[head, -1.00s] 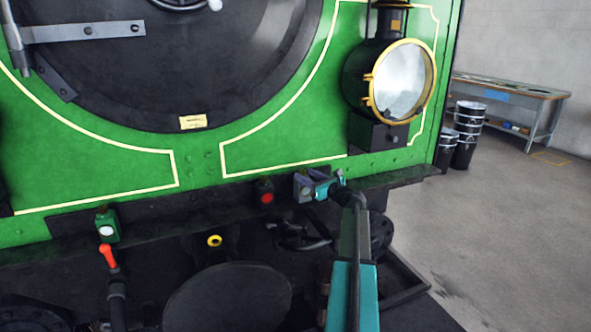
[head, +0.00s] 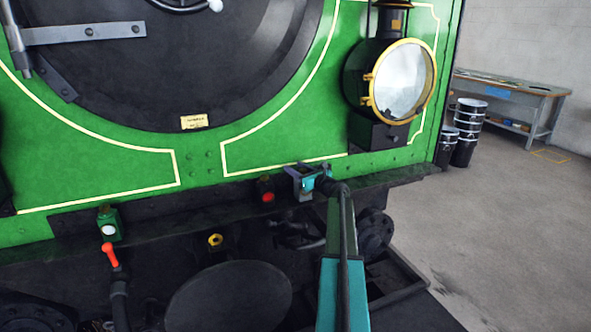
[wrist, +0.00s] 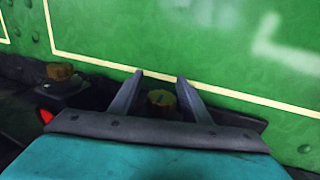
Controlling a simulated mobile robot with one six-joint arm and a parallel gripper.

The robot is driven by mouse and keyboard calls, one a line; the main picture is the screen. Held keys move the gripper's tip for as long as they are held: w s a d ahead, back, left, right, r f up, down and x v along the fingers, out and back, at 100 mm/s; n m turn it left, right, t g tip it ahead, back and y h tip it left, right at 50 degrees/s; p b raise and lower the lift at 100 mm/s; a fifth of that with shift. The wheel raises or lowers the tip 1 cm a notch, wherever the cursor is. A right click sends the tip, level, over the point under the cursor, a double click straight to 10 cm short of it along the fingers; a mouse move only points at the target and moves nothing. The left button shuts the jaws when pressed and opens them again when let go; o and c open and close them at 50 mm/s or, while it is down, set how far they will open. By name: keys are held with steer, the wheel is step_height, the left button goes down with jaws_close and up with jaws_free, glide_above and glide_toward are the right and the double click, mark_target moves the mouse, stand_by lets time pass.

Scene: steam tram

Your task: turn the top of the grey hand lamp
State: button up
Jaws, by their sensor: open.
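The grey hand lamp (head: 303,196) stands on the dark ledge of the green engine front, mostly hidden by my gripper in the head view. In the wrist view its brownish round top (wrist: 161,99) shows between the two fingers, and its body is hidden below. My gripper (head: 304,171) is open at the lamp's top, with one finger on each side in the wrist view (wrist: 160,78). I cannot tell whether either finger touches the top.
A dark lamp with a red lens (head: 266,190) stands close to the left. A green lamp with a white lens (head: 108,224) is farther left, near a red-handled tap (head: 110,255). A large brass-rimmed headlamp (head: 400,82) is above right. The green plate (wrist: 225,45) rises just behind.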

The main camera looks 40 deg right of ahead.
steer(key=shift+c, duration=0.4)
steer(key=c, duration=1)
steer(key=shift+o, duration=0.2)
steer(key=shift+d+m+h, duration=0.1)
steer(key=shift+m+h, duration=0.3)
steer(key=shift+h, duration=0.2)
steer(key=shift+s+d+f+m+g+h+b, duration=0.1)
steer(key=shift+d+m+g+h+b, duration=0.1)
steer(key=shift+m+g+h+b, duration=0.65)
steer(key=shift+s+d+r+m+h+b, duration=0.1)
steer(key=shift+d+m+h, duration=0.15)
steer(key=shift+m+h, duration=0.65)
steer(key=shift+s+d+f+m+g+h+b, duration=0.15)
steer(key=shift+m+g+h+b, duration=0.3)
steer(key=shift+h, duration=0.9)
steer(key=shift+s+d+r+m+g+h+b, duration=0.1)
steer(key=shift+d+m+g+h+b, duration=0.1)
steer(key=shift+m+g+h+b, duration=0.25)
steer(key=shift+d+r+m+g+h+b, duration=0.1)
steer(key=shift+d+m+g+h, duration=0.2)
steer(key=shift+h, duration=0.35)
steer(key=shift+s+d+m+g+h+b, duration=0.15)
steer(key=shift+m+g+h+b, duration=0.1)
steer(key=shift+m+g+h, duration=0.35)
steer(key=shift+s+d+m+g+h+b, duration=0.1)
steer(key=shift+m+g+h+b, duration=0.1)
steer(key=shift+m+g+h, duration=0.3)
